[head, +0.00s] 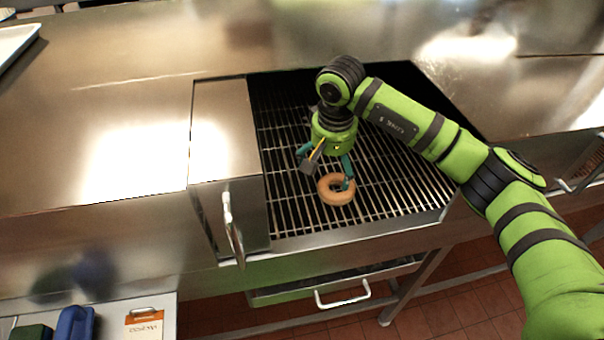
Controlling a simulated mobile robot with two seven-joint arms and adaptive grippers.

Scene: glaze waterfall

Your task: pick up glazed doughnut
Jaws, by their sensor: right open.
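The glazed doughnut (327,196), a tan ring, lies flat on the dark metal grate (400,196) set into the steel counter. My right gripper (328,176) comes down from above at the doughnut and is open. One of its fingers reaches down at the doughnut's right side, by the hole; I cannot tell whether it touches. The other finger is to the upper left, above the grate and apart from the doughnut. My left gripper is out of view.
A steel panel with a handle (230,225) borders the grate on the left. A drawer (335,285) is below the counter front. A white tray (16,42) sits at the upper left. Bare steel counter (110,100) is clear to the left.

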